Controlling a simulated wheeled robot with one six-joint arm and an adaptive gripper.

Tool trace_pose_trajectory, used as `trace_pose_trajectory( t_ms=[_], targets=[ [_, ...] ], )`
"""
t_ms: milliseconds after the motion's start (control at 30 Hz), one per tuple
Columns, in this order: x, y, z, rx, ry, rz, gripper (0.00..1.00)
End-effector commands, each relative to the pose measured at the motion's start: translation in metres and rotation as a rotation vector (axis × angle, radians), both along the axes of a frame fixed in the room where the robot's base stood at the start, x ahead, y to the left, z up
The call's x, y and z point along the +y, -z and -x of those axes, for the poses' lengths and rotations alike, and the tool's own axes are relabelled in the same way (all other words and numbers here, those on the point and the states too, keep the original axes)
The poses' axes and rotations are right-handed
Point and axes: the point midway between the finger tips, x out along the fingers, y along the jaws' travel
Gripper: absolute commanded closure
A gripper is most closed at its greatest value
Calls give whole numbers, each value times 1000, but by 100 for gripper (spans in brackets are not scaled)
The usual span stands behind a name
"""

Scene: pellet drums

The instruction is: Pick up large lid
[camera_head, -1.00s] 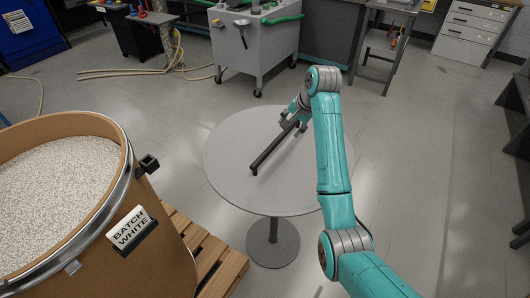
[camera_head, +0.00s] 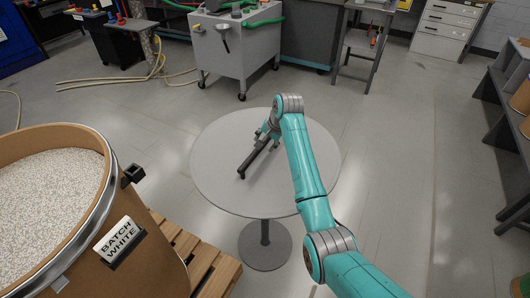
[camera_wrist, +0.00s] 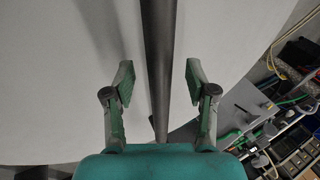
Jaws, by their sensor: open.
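A round pale grey disc (camera_head: 215,165) tops a pedestal, with a long dark bar (camera_head: 252,162) over it. I cannot tell whether the disc is the large lid with the bar as its handle, or only a table top. My gripper (camera_head: 264,138) is at the bar's far part. In the wrist view my gripper (camera_wrist: 158,80) is open, with one finger on each side of the dark bar (camera_wrist: 158,50). Gaps show between the fingers and the bar. The pale disc (camera_wrist: 60,70) fills most of the background there.
A grey wheeled cart (camera_head: 240,60) stands behind the disc. Shelving (camera_head: 500,120) is at far right. The floor between is clear.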

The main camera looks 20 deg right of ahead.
Motion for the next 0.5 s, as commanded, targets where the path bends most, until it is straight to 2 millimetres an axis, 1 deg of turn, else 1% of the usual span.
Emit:
trace_pose_trajectory(
  t_ms=[233,267,300,367,400,467,500],
  targets=[
    [0,2,-1,-1,0,0,44],
    [0,2,-1,-1,0,0,49],
    [0,2,-1,-1,0,0,59],
    [0,2,-1,-1,0,0,74],
    [0,1,-1,-1,0,0,84],
    [0,1,-1,-1,0,0,99],
    [0,1,-1,-1,0,0,100]
  ],
)
